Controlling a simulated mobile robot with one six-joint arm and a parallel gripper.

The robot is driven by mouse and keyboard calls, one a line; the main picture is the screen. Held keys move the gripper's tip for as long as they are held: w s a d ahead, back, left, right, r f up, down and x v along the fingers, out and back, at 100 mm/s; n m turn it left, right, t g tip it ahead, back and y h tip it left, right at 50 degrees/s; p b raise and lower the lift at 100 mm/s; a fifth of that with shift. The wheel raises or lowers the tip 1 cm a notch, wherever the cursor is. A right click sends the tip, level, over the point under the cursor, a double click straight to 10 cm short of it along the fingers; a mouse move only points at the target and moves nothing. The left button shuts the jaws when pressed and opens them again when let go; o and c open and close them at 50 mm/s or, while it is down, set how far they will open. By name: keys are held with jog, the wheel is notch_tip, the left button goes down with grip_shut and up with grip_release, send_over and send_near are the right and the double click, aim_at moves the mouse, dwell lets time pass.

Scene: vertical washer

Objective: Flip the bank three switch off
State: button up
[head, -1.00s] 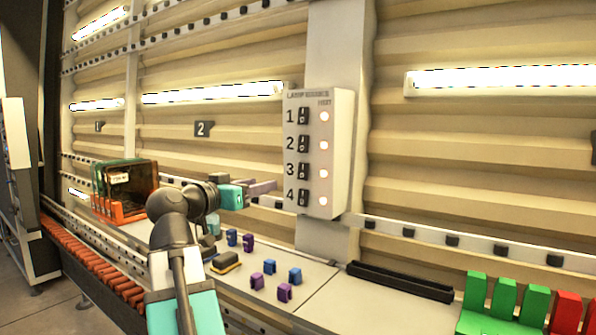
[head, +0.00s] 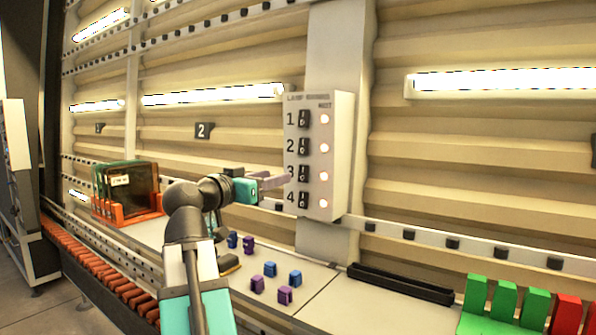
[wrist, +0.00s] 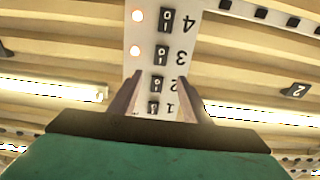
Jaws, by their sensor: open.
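The white switch panel (head: 335,110) is on the wall column, with black rocker switches numbered 1 to 4 and a round light beside each. The bank three switch (head: 303,173) is the third from the top, and its light (head: 323,176) is lit. In the wrist view the panel is upside down and the bank three switch (wrist: 160,55) lies beyond my fingertips. My gripper (head: 288,182) is open and empty, with its fingers pointing at the panel around the height of switches 3 and 4. I cannot tell whether it touches the panel.
Below the panel is a bench (head: 330,290) with several blue and purple clips (head: 270,269). A black tray (head: 400,283) and green blocks (head: 503,297) are to the right. An orange rack with glass panes (head: 130,190) stands at left. The space before the panel is clear.

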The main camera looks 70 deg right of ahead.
aim_at(303, 171)
jog(key=p+x, duration=0.3)
jog(key=x, duration=0.8)
jog(key=shift+s+d, duration=0.1)
jog(key=shift+d, duration=0.3)
jog(key=c, duration=1)
jog(key=shift+f, duration=0.1)
jog(key=shift+c, duration=0.2)
jog(key=shift+f+b, duration=0.2)
jog(key=shift+b, duration=0.55)
jog(key=h+b, duration=0.2)
jog(key=b, duration=0.6)
jog(key=f+g+h+b, duration=0.1)
jog(key=h+b, duration=0.1)
jog(key=b, duration=0.6)
jog(key=shift+a+b, duration=0.1)
jog(key=shift+b, duration=0.25)
jog(key=shift+r, duration=0.1)
